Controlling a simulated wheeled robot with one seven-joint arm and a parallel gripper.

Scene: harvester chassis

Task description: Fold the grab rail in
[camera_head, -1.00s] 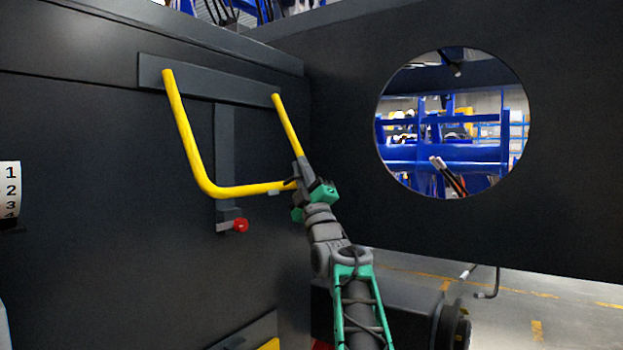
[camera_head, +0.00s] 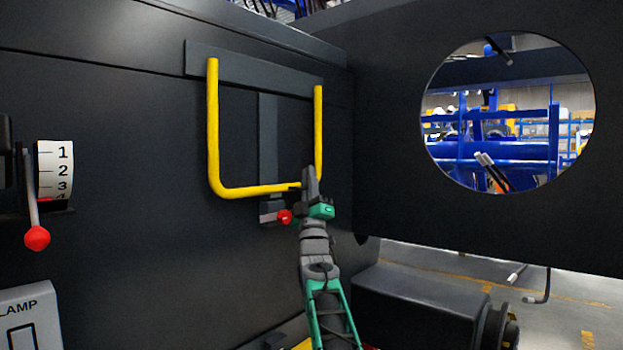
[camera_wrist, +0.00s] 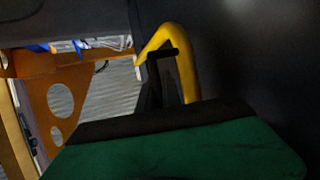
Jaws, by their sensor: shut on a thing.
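The yellow U-shaped grab rail (camera_head: 250,191) hangs from a dark bar (camera_head: 260,74) on the black panel. Its two legs run down and its crossbar is at the bottom, close to the panel. My gripper (camera_head: 309,182) is shut on the rail near its lower right corner. In the wrist view the rail's bend (camera_wrist: 180,48) shows beyond the dark fingers (camera_wrist: 160,82). A dark upright strip with a bracket (camera_head: 270,207) and a red knob (camera_head: 285,217) sits behind and below the crossbar. The contact between rail and bracket is partly hidden.
At left are a lever with a red ball (camera_head: 37,238), a numbered dial (camera_head: 56,172) and a lamp plate (camera_head: 28,315). A black wall (camera_head: 390,215) with a round opening stands at right. A dark box (camera_head: 425,300) lies low at right.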

